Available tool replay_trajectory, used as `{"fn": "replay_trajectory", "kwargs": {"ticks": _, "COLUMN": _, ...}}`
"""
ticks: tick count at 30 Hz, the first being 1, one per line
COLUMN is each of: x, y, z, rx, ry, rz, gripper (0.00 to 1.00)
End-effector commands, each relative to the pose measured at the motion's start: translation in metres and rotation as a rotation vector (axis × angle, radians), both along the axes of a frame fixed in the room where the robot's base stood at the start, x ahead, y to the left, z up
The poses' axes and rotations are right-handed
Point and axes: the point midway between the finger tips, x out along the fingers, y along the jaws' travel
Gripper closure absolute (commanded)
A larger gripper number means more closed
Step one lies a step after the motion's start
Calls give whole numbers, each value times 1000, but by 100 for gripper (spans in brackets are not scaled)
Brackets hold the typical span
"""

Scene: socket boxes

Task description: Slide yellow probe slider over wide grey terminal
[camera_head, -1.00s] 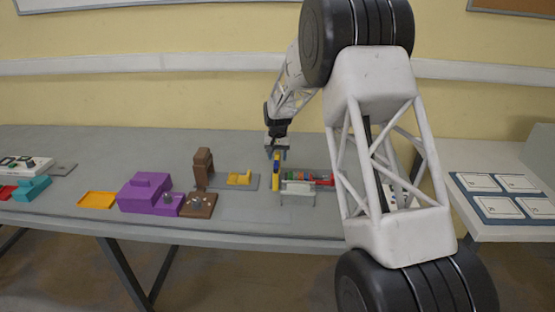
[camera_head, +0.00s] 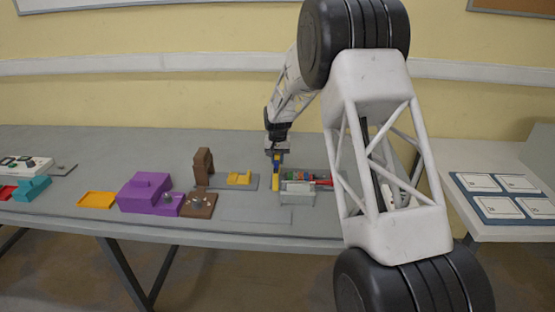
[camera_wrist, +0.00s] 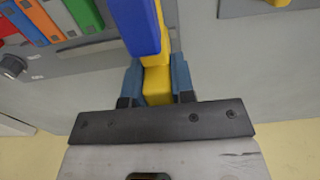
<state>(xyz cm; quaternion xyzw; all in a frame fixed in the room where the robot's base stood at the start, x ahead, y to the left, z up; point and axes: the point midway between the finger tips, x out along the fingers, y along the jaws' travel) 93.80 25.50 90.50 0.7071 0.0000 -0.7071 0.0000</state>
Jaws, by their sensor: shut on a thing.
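The yellow probe slider (camera_head: 276,180), with a blue part on it, stands at the left edge of the panel with coloured blocks. In the wrist view the yellow piece (camera_wrist: 157,85) sits between my two blue-grey fingers, and its blue part (camera_wrist: 138,25) extends away from the gripper. My gripper (camera_head: 276,156) points down and is shut on the yellow piece; in the wrist view the fingers (camera_wrist: 156,82) press on both its sides. I cannot clearly pick out the wide grey terminal; the slider and gripper may hide it.
The panel (camera_wrist: 95,52) holds blue, orange, green and red blocks and a dark knob (camera_wrist: 12,66) close beside the gripper. A grey plate with a yellow block (camera_head: 240,178) and a brown stand (camera_head: 203,167) lie left. The purple block (camera_head: 143,192) is farther left.

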Motion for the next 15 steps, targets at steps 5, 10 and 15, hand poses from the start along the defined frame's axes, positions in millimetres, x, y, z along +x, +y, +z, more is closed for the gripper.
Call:
{"fn": "replay_trajectory", "kwargs": {"ticks": 5, "x": 0, "y": -6, "z": 0, "rx": 0, "ry": 0, "rz": -1, "gripper": 100}}
{"fn": "replay_trajectory", "kwargs": {"ticks": 10, "x": 1, "y": -31, "z": 1, "rx": 0, "ry": -1, "rz": -3, "gripper": 100}}
{"fn": "replay_trajectory", "kwargs": {"ticks": 15, "x": 1, "y": -61, "z": 1, "rx": 0, "ry": -1, "rz": -3, "gripper": 100}}
